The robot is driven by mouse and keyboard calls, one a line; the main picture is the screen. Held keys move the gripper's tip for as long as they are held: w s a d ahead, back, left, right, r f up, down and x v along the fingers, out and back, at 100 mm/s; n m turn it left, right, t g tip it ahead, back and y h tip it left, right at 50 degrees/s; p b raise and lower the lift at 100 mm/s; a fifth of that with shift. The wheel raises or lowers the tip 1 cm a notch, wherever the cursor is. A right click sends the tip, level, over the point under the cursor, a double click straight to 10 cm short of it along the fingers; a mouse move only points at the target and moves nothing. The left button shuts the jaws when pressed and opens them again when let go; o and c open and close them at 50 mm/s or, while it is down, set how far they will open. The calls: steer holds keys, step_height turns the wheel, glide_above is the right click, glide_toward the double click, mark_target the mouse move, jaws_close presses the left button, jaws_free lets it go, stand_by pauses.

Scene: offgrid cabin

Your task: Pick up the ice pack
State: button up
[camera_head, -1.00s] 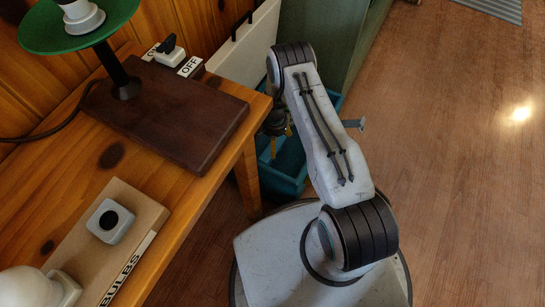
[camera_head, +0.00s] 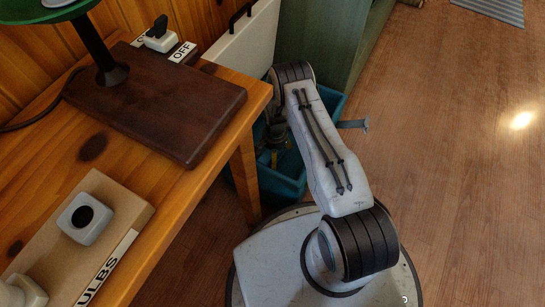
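I cannot make out an ice pack in this view. A blue bin (camera_head: 292,184) stands on the floor beside the table leg, partly hidden behind my arm. My arm reaches away from my base toward the bin. My gripper (camera_head: 276,150) shows only in part, dark and small, over the bin between the table edge and my arm. Its fingers are too hidden to tell whether they are open or shut, or whether anything is between them.
A wooden table (camera_head: 170,200) fills the left, with a dark wooden board (camera_head: 160,105) bearing a switch and a lamp stand. A cardboard bulb box (camera_head: 110,215) lies nearer. A white panel (camera_head: 245,50) and a green cabinet (camera_head: 320,45) stand behind the bin. Floor (camera_head: 460,180) at right is clear.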

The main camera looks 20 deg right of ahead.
step_height(320, 180, down, 2)
steer(key=shift+f, duration=0.1)
steer(key=c, duration=1.4)
